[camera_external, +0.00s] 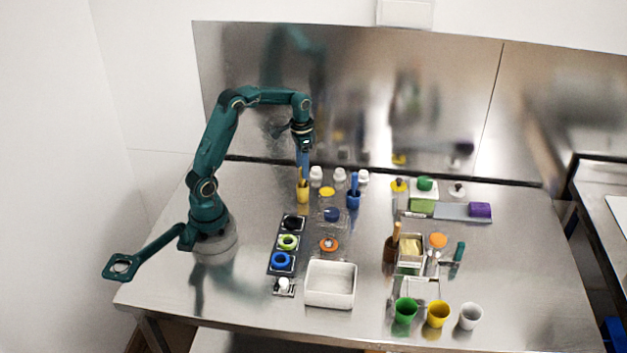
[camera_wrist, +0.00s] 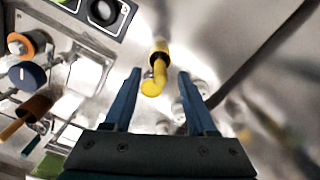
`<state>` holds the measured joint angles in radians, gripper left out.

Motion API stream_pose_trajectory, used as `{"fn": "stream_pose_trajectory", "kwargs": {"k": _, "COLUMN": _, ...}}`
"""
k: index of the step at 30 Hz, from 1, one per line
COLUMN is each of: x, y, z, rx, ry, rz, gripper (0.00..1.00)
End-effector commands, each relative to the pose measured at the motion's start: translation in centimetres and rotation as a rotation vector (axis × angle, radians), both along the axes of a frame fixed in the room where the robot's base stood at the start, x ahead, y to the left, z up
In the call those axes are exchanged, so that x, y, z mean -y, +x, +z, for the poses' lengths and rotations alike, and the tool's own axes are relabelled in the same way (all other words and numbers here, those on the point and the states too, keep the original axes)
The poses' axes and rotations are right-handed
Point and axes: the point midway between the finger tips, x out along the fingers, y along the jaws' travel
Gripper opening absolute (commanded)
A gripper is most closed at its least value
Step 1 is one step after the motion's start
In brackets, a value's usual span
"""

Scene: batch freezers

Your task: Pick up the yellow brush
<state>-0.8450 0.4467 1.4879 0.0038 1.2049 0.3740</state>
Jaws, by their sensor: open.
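The yellow brush (camera_wrist: 154,80) stands handle-up in a yellow holder (camera_wrist: 159,47) and shows between my fingertips in the wrist view. In the external view the yellow holder (camera_external: 303,194) stands near the back left of the table, directly below my gripper (camera_external: 303,172). My gripper points down with its blue fingers apart, one on each side of the brush handle in the wrist view (camera_wrist: 159,76). I see no finger touching the handle. The brush's lower end is hidden in the holder.
A blue holder with a blue brush (camera_external: 353,195) stands to the right. White bottles (camera_external: 316,176) stand close behind, near the steel back wall. The table's left side is clear.

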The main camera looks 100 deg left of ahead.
Motion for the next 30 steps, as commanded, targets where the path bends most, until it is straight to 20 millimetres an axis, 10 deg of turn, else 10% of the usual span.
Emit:
{"fn": "stream_pose_trajectory", "kwargs": {"k": 20, "x": 0.0, "y": 0.0, "z": -4.6, "rx": 0.001, "ry": 0.000, "rz": -0.001, "gripper": 0.57}}
{"fn": "stream_pose_trajectory", "kwargs": {"k": 25, "x": 0.0, "y": 0.0, "z": -4.6, "rx": 0.001, "ry": 0.000, "rz": -0.001, "gripper": 0.00}}
{"fn": "stream_pose_trajectory", "kwargs": {"k": 30, "x": 0.0, "y": 0.0, "z": -4.6, "rx": 0.001, "ry": 0.000, "rz": -0.001, "gripper": 0.00}}
